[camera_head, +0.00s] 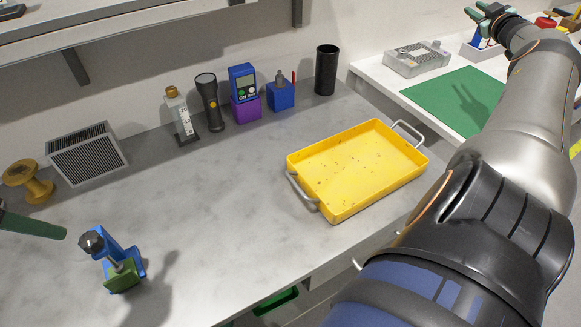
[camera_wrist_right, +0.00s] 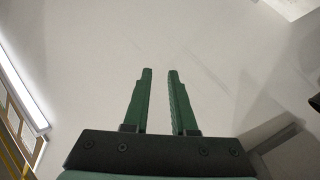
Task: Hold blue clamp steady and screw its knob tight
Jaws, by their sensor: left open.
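The blue clamp (camera_head: 133,262) stands upright on the grey table at the lower left of the head view. Its dark knob (camera_head: 92,242) is on its upper left side, and a green block (camera_head: 123,277) sits at its front. My left gripper (camera_head: 35,226) shows only as a green finger at the left edge, open, left of the clamp and apart from it. My right gripper (camera_head: 489,14) is far off at the upper right. In the right wrist view it (camera_wrist_right: 158,100) has its two green fingers apart with nothing between them.
A yellow tray (camera_head: 331,208) lies on the table at centre right. A wooden spool (camera_head: 28,182), vented box (camera_head: 88,155), bottle (camera_head: 181,115), flashlight (camera_head: 210,102), meter (camera_head: 243,85) and black cylinder (camera_head: 326,70) line the back. Bare tabletop lies between clamp and tray.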

